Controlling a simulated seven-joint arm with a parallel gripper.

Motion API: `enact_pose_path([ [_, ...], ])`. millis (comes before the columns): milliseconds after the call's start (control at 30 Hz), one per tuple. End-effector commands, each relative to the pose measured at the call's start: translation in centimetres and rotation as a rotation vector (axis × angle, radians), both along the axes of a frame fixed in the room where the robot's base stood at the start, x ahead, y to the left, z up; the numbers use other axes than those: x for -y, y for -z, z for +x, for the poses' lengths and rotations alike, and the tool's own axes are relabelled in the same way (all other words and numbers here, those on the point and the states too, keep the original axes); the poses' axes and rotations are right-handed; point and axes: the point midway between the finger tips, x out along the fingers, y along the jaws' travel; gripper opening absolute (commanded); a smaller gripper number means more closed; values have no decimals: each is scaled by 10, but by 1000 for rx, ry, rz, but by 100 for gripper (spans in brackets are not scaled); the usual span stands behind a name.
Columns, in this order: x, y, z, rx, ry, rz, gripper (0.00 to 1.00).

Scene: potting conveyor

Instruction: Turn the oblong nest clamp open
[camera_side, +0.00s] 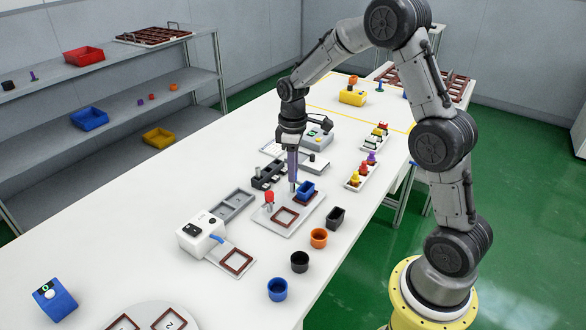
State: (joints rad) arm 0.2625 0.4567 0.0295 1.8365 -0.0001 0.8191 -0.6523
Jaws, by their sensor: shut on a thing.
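A light grey plate (262,219) on the white table carries a brown square nest (285,217) and, at its far right, a brown oblong nest (312,203). A blue oblong pot (306,189) sits in the oblong nest. My gripper (293,184) points straight down just left of the blue pot. It is shut on the oblong nest clamp, which is mostly hidden by the fingers, so its turn angle cannot be told. A second clamp with a red knob (269,197) stands upright by the square nest.
Orange (319,238), black (300,262) and blue (277,289) round pots and a dark oblong pot (335,217) stand right of the plate. A white machine (200,237) is at the left. A tray of coloured pieces (354,183) stands to the right.

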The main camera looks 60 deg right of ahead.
Motion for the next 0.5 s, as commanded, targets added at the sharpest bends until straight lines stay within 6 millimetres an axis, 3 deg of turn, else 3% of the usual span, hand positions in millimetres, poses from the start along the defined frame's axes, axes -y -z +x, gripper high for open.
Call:
enact_pose_path([
  [500,0,-2,0,2,420,0,0],
])
